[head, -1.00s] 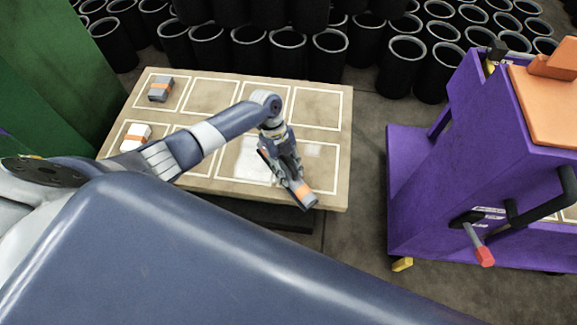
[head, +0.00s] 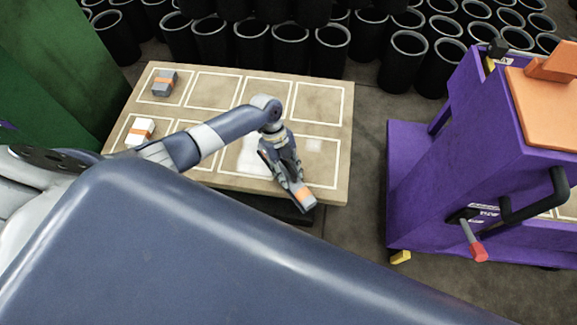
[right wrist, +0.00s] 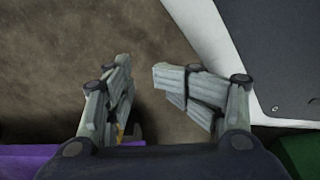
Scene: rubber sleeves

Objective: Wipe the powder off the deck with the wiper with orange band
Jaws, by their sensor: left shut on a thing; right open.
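The deck (head: 335,185) is a tan board marked with white rectangles. White powder (head: 247,158) lies in a near-row rectangle, and a smaller pale patch (head: 314,146) lies to its right. My left gripper (head: 296,187) is shut on the dark wiper with orange band (head: 306,198), at the deck's near edge to the right of the larger patch. The gripper and forearm hide part of the deck and powder, and I cannot tell if the wiper touches the deck. My right gripper (right wrist: 143,90) is open and empty over brown floor in the right wrist view.
A grey block with an orange band (head: 164,84) and a white block with an orange band (head: 140,131) sit at the deck's left. A purple cart (head: 430,190) stands to the right across a floor gap. Black bins (head: 290,47) crowd behind the deck.

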